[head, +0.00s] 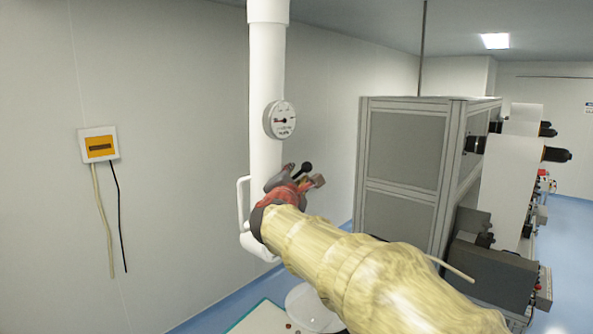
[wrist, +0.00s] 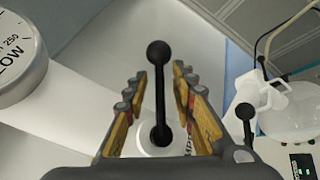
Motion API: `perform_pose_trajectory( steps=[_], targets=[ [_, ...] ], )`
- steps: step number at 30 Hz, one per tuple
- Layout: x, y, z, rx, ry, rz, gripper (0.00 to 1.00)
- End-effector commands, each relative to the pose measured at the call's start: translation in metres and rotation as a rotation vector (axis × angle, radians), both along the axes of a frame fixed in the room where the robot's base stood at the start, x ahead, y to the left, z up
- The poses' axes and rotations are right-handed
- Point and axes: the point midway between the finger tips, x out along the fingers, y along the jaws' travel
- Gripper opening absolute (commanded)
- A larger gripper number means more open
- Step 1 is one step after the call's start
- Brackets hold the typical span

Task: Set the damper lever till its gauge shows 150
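The damper lever is a black rod with a ball knob (head: 306,168). In the wrist view the lever (wrist: 158,95) rises from a round white base between the two fingers of my gripper (wrist: 161,85), with a visible gap on each side. In the head view my gripper (head: 297,178) is open at the white pipe (head: 266,70), below the gauge. The round gauge (head: 281,120) has a white face and a roughly horizontal needle; its reading is too small to tell. In the wrist view only part of the gauge (wrist: 18,55) shows, with "250" and no needle visible.
A white handle (head: 241,205) stands out from the pipe's left side. A wall box (head: 99,145) with hanging cables is at left. A grey machine cabinet (head: 402,160) stands at right. A clear bowl (head: 312,308) rests on a table below, partly hidden by my arm.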

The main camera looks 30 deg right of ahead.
Motion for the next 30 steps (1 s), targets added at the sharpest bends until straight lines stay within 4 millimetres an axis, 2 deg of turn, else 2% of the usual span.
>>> perform_pose_trajectory(
  steps=[7, 18, 30],
  targets=[
    [0.024, -0.018, 0.001, 0.0, 0.001, -0.001, 0.26],
    [0.029, -0.021, 0.0, 0.001, 0.0, 0.001, 0.26],
    [0.028, -0.021, 0.0, 0.001, 0.0, 0.001, 0.03]
  ],
)
